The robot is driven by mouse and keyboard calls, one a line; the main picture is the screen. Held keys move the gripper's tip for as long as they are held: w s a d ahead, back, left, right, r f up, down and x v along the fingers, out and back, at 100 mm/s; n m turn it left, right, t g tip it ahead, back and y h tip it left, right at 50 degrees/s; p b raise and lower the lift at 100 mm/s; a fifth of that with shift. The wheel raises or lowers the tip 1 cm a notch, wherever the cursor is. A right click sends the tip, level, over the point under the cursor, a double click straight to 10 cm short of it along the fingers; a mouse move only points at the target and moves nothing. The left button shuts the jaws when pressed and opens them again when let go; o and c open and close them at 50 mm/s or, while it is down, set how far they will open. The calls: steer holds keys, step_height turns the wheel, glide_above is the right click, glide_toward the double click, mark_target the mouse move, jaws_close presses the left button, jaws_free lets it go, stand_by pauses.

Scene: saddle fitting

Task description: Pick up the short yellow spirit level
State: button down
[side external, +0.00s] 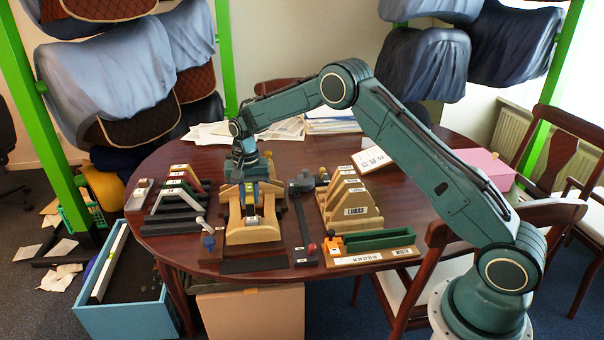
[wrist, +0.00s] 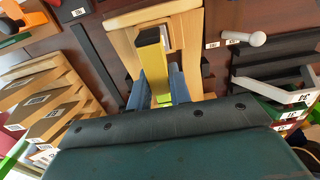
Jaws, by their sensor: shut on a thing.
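The short yellow spirit level (wrist: 152,60) is between the fingers of my gripper (wrist: 160,88) in the wrist view. Its near part shows yellow-green between the blue fingers. In the side view my gripper (side external: 250,188) points down over the pale wooden saddle stand (side external: 252,235), and only a small yellow bit of the level (side external: 250,210) shows below the fingers. The stand also shows behind the level in the wrist view (wrist: 187,45). I cannot tell whether the level touches the stand.
Pale wooden arches labelled LUKAS (side external: 355,222) stand right of the stand; coloured arches (side external: 175,205) stand left. A green block (side external: 380,240) lies in front right. A blue crate (side external: 135,318) sits on the floor left.

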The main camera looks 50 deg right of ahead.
mark_target(249, 193)
steer(key=shift+r, duration=4.35)
